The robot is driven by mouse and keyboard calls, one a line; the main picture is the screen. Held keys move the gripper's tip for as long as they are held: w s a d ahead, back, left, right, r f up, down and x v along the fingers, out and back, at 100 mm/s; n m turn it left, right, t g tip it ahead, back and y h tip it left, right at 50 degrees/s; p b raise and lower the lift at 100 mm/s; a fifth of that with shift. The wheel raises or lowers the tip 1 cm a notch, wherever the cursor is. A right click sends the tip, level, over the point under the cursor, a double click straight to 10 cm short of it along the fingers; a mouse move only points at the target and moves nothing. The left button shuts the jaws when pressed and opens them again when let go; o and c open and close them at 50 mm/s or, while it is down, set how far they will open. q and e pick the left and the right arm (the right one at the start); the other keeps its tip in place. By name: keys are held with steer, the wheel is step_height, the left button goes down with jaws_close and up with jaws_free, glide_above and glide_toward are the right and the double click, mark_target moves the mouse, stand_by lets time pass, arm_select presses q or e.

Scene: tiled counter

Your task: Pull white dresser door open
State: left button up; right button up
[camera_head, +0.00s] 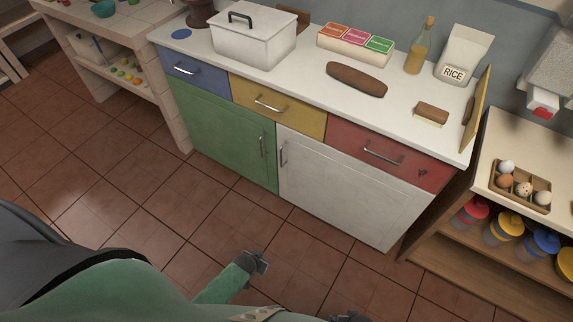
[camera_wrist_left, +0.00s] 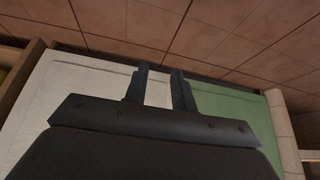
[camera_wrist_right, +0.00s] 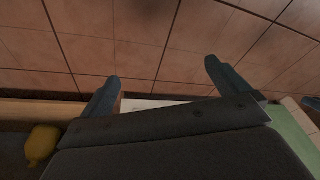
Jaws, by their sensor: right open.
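The white dresser door (camera_head: 350,195) is closed, flush in the lower right front of the dresser. Its upright metal handle (camera_head: 283,154) is at its left edge, beside the green door. My left gripper (camera_head: 262,262) is over the floor in front of the dresser, apart from the handle. In the left wrist view its fingers (camera_wrist_left: 160,80) have a narrow gap with nothing between them; the white door (camera_wrist_left: 75,100) shows behind. My right gripper (camera_head: 350,317) is at the bottom edge of the head view, mostly cut off. In the right wrist view its fingers (camera_wrist_right: 160,82) are wide apart and empty.
The green door (camera_head: 220,135) with its own handle is left of the white door. Blue, yellow and red drawers (camera_head: 385,155) run above, all closed. A wooden shelf unit (camera_head: 470,250) with lidded jars stands to the right. Tiled floor (camera_head: 310,245) before the doors is clear.

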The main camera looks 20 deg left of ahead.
arm_select(q)
steer(key=w+a+r+t+h+b, duration=0.1)
steer(key=w+r+t+b, duration=0.15)
steer(key=w, duration=0.45)
steer(key=w+a+r+t+b, duration=0.1)
steer(key=w+a+b, duration=0.15)
steer(key=w, duration=0.45)
steer(key=w+a+r+t+h+b, duration=0.1)
steer(key=w+r+t+b, duration=0.15)
steer(key=w, duration=0.45)
step_height(320, 180, up, 12)
steer(key=m+t+h+b, duration=0.3)
steer(key=t+h+b, duration=0.15)
steer(key=b, duration=0.25)
glide_above(282, 166)
steer(key=shift+w+a, duration=0.15)
steer(key=shift+w, duration=0.15)
arm_select(e)
steer(key=w+a+r+t+y, duration=0.1)
steer(key=w+a+r, duration=0.1)
steer(key=a, duration=0.3)
steer(key=w+a+r+t+y, duration=0.1)
steer(key=w+a+r+t, duration=0.1)
steer(key=a+r, duration=0.3)
steer(key=shift+w+a+y, duration=0.25)
steer(key=shift+w+y, duration=0.15)
arm_select(q)
steer(key=shift+c, duration=0.3)
jaws_close()
